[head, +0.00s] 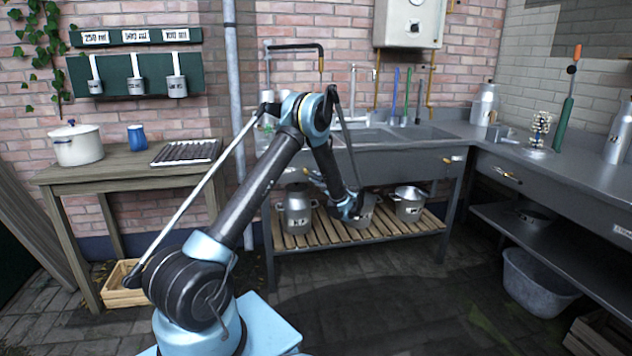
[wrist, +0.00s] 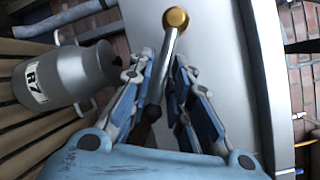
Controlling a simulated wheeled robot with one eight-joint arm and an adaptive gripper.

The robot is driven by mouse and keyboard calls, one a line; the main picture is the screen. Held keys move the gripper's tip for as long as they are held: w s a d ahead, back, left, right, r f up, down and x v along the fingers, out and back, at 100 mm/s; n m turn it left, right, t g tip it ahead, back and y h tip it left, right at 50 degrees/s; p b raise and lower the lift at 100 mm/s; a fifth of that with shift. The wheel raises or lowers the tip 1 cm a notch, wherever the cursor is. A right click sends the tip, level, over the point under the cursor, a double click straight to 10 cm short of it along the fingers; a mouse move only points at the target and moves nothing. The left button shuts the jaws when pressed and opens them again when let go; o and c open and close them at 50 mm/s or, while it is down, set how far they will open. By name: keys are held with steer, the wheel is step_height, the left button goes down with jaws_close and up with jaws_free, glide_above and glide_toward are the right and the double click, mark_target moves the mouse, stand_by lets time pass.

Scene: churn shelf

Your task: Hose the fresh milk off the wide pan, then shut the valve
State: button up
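My gripper (wrist: 162,62) is in front of the sink's grey front panel. In the wrist view its fingers stand apart, either side of a metal lever (wrist: 165,55) with a brass pivot and a dark end; firm contact is not visible. In the head view my gripper (head: 350,206) is low before the slatted rack and partly covers a metal pan (head: 366,213). A second, lidded pan (head: 409,206) stands to its right. A dark wide vessel (head: 530,215) sits on the right bench's lower shelf. I cannot tell which is the wide pan; no milk or hose is discernible.
A labelled churn (wrist: 62,77) stands on the rack, left of my gripper; it shows in the head view (head: 298,211). The sink bench (head: 400,160) overhangs the rack. A wooden table (head: 120,168) stands left, a grey tub (head: 538,282) right. The middle floor is clear.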

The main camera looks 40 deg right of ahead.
steer(key=shift+s, duration=0.1)
steer(key=s+a, duration=0.1)
steer(key=s, duration=1)
steer(key=shift+s+a, duration=0.25)
steer(key=shift+s, duration=0.1)
steer(key=shift+w, duration=0.1)
